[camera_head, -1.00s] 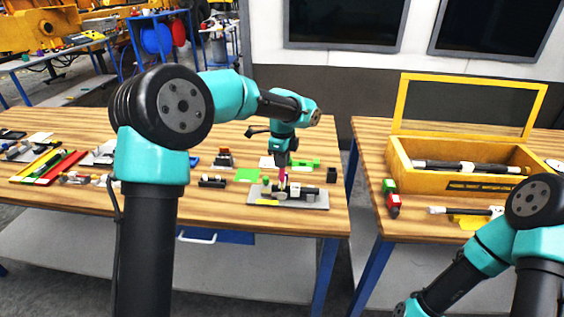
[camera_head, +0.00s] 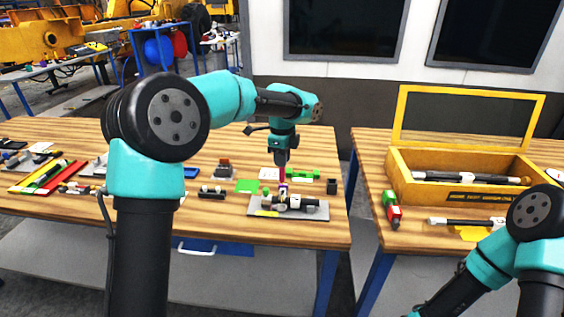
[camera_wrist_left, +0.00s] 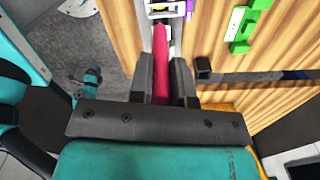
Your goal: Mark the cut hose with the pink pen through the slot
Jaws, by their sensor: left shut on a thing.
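My left gripper (camera_head: 281,163) is shut on the pink pen (camera_head: 282,174). The pen points down over the fixture on the grey plate (camera_head: 262,211). In the left wrist view, the pen (camera_wrist_left: 160,62) sits between the two dark fingers, its far end near a white and yellow part (camera_wrist_left: 163,10) with purple beside it. I cannot tell whether the tip touches anything. A dark cylindrical piece (camera_head: 309,203) lies in the fixture; it may be the cut hose. The slot is too small to make out. My right gripper is out of view.
A green square (camera_head: 247,186), small dark fixtures (camera_head: 212,191) and a black block (camera_head: 332,186) stand near the plate. A gap separates this table from the right one, which bears an open yellow box (camera_head: 410,190) and a red-green item (camera_head: 392,210).

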